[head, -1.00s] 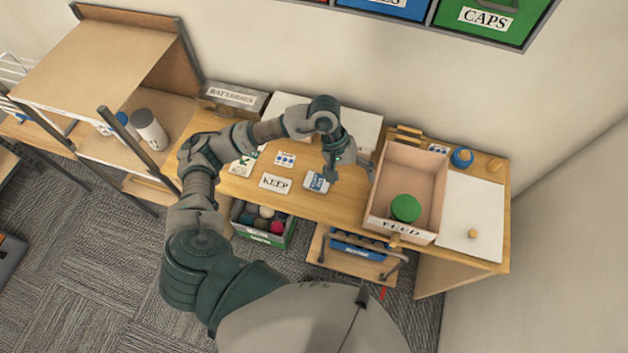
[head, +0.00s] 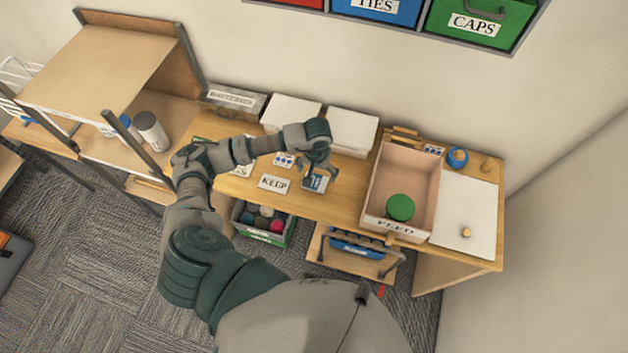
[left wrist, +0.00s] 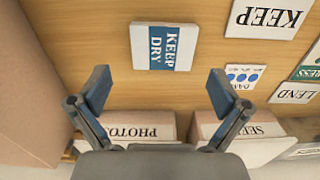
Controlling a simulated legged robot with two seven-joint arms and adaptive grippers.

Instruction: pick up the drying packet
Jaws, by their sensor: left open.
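The drying packet is a small blue-and-white packet marked KEEP DRY (left wrist: 163,60). It lies flat on the wooden table and also shows in the head view (head: 314,183), partly covered by my left gripper. My left gripper (head: 318,170) hangs over the table right by the packet in that picture. In the left wrist view my left gripper (left wrist: 153,88) has its two fingers spread wide with nothing between them. The packet is beyond the fingertips, centred between them, and is not touched. My right gripper is in neither view.
A KEEP card (head: 273,184) lies left of the packet. White-lidded boxes (head: 352,130) stand behind it. An open wooden box (head: 377,208) marked FEED, holding a green round thing (head: 401,207), stands to the right. A crate of coloured balls (head: 262,238) is below the table.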

